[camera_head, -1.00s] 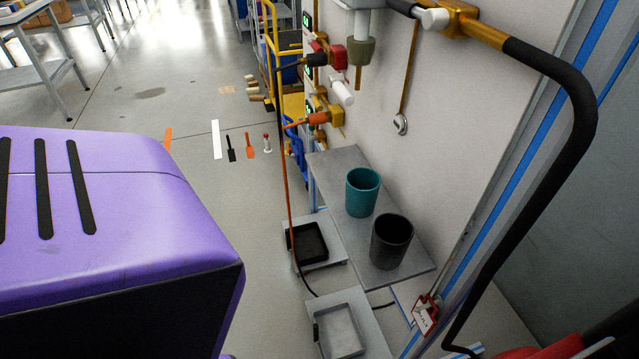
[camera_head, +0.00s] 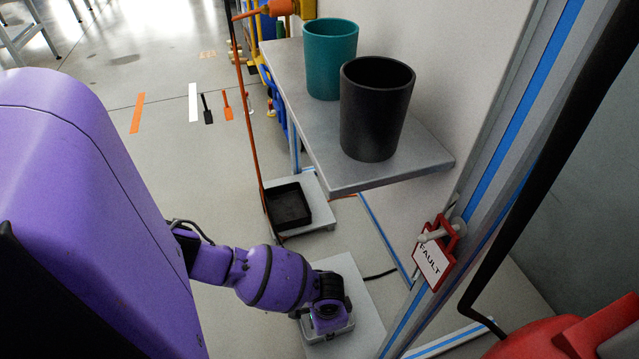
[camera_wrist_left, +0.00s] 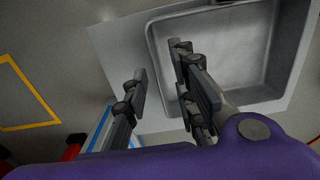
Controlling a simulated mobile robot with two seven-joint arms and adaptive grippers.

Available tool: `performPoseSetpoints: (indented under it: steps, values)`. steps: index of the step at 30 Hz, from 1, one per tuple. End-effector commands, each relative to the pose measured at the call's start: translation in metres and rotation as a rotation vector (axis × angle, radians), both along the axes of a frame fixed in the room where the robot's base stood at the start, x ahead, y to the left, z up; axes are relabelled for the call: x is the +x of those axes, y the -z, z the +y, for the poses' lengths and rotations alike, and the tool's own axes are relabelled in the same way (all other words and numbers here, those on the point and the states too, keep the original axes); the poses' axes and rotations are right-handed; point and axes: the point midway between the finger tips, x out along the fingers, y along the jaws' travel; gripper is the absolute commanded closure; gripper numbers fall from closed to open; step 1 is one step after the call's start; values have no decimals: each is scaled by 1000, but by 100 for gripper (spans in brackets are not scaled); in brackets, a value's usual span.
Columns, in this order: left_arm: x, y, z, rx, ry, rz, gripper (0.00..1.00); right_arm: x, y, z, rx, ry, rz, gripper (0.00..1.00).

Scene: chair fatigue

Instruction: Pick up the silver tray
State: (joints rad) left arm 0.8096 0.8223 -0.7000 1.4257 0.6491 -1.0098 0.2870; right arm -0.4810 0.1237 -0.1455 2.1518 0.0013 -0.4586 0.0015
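The silver tray (camera_head: 330,338) lies on a low, light grey platform (camera_head: 368,308) near the bottom middle of the head view, partly hidden by my left wrist. In the left wrist view the silver tray (camera_wrist_left: 235,50) fills the upper right. My left gripper (camera_wrist_left: 160,64) is open. One finger is outside the tray's near left wall and the other is over its inside, so the rim shows between them. I cannot tell whether either finger touches the wall. In the head view the left gripper (camera_head: 328,300) is seen from above and mostly hidden. My right gripper is not in view.
A black tray (camera_head: 287,206) sits on another low platform further back. A grey shelf (camera_head: 420,155) above carries a teal bin (camera_head: 330,62) and a black bin (camera_head: 374,110). A red-framed FAULT tag (camera_head: 434,262) hangs on the post at right. An orange pole (camera_head: 247,120) stands left of the shelf.

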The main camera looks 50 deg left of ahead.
Motion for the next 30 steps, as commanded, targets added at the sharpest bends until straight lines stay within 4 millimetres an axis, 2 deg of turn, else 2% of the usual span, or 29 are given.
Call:
performPoseSetpoints:
  steps: [8, 12, 19, 25, 30]
  values:
    - [1, 36, -7, -1, 2, -1, 75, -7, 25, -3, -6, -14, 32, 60]
    - [0, 52, -6, 0, 1, 0, 75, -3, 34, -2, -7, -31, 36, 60]
    - [1, 51, -6, -1, 1, -3, 75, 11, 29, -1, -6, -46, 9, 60]
    - [1, 51, -6, -1, 1, -3, 100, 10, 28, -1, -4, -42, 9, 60]
    - [1, 51, -6, -1, 1, -3, 100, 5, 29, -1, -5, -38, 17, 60]
